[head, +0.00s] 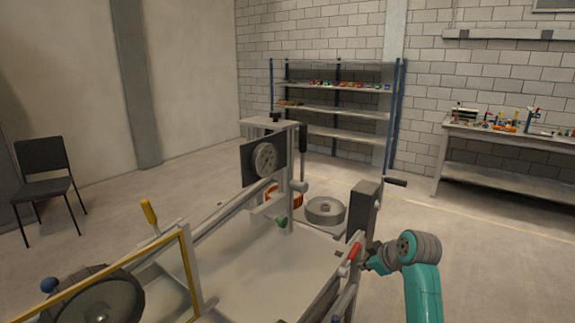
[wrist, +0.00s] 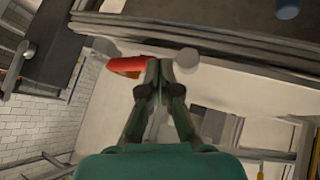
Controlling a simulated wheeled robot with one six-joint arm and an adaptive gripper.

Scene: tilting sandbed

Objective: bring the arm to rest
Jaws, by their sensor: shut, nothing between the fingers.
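My arm reaches in from the lower right of the head view, and my gripper (head: 366,262) is beside the right side of the sandbed frame. In the wrist view my gripper (wrist: 160,72) is shut with its fingertips together. A red handle (wrist: 126,66) lies just left of the fingertips there. The same red handle shows in the head view (head: 354,251), close to my gripper. I cannot tell whether the fingers touch it. Nothing shows between the fingers.
The sandbed (head: 265,265) with its pale tray fills the front. A grey round pan (head: 325,210) is behind the sandbed. A chair (head: 45,180) stands left, a workbench (head: 500,135) right. Open floor lies right of my arm.

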